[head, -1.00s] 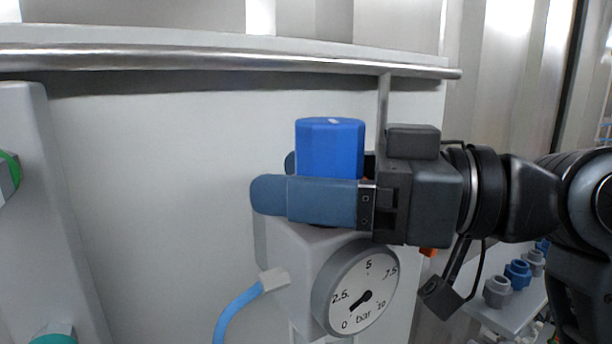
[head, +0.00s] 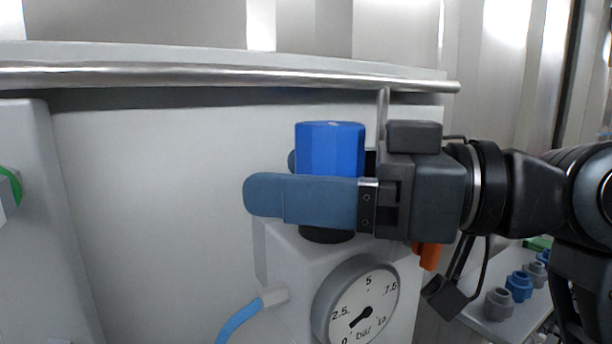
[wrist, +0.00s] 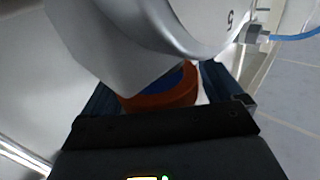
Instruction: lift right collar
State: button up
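The blue collar (head: 330,148) is a faceted cap standing upright above a grey block with a gauge; I take it to be the right collar. My gripper (head: 316,192) comes in level from the right and is shut on its lower part. One finger passes in front and the other shows just behind it. A dark neck (head: 326,236) shows under the near finger. In the wrist view, an orange curved band (wrist: 165,92) with some blue lies between the fingers, next to the grey block (wrist: 125,45). Finger contact is hidden.
The pressure gauge (head: 358,305) sits just below my gripper, with a blue hose (head: 238,318) to its left. A metal rail (head: 200,77) runs behind and above. An orange piece (head: 428,256) shows under the gripper. Several fittings (head: 519,285) stand at lower right.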

jog(key=s+d+b, duration=0.1)
jog(key=d, duration=0.6)
jog(key=shift+s+d+b, duration=0.2)
jog(key=shift+d+b, duration=0.15)
jog(key=shift+b, duration=0.05)
jog(key=shift+d, duration=0.1)
